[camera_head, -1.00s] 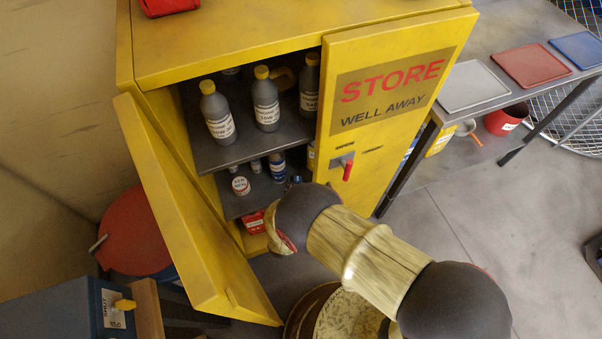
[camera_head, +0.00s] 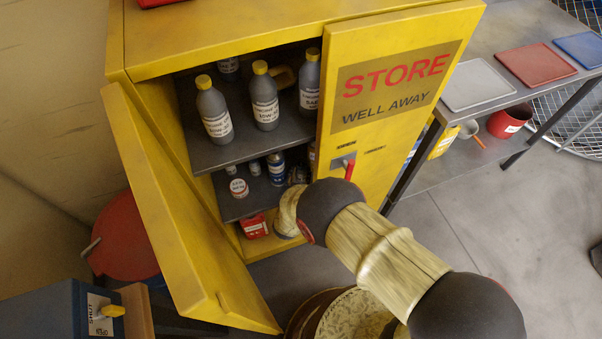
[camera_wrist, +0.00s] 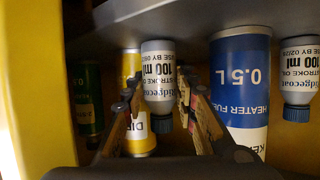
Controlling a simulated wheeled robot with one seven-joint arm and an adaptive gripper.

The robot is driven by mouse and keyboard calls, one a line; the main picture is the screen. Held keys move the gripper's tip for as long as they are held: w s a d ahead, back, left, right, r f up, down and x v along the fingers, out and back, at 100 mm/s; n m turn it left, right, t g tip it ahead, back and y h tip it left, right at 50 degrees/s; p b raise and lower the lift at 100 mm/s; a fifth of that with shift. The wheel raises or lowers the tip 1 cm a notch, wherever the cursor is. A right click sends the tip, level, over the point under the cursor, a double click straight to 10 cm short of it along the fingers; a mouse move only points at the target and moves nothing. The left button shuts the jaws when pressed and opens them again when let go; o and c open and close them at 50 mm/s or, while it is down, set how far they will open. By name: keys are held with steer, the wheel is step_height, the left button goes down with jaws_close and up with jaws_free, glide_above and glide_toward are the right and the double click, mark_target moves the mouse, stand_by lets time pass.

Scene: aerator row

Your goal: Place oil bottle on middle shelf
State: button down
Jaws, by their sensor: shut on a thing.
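My gripper (camera_wrist: 157,84) is shut on a small grey-white oil bottle (camera_wrist: 159,62), labelled 100 ml, with a blue cap. In the wrist view, which looks upside down, the bottle's base is by the dark shelf edge (camera_wrist: 200,18); I cannot tell whether it touches. A similar oil bottle (camera_wrist: 299,75) stands at the right of that view. In the head view the middle shelf (camera_head: 252,207) of the yellow cabinet holds small containers; my gripper and the held bottle are hidden behind my arm there.
A blue and white heater fuel can (camera_wrist: 240,85), a yellow container (camera_wrist: 136,140) and a green one (camera_wrist: 88,100) are close by. Large bottles (camera_head: 214,110) stand on the upper shelf (camera_head: 222,155). The open left door (camera_head: 185,225) and right STORE door (camera_head: 385,110) flank the opening.

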steer(key=shift+f, duration=0.1)
steer(key=c, duration=1.5)
jaws_free()
steer(key=shift+o, duration=0.4)
steer(key=p+v, duration=0.4)
steer(key=v, duration=0.8)
steer(key=shift+p, duration=0.4)
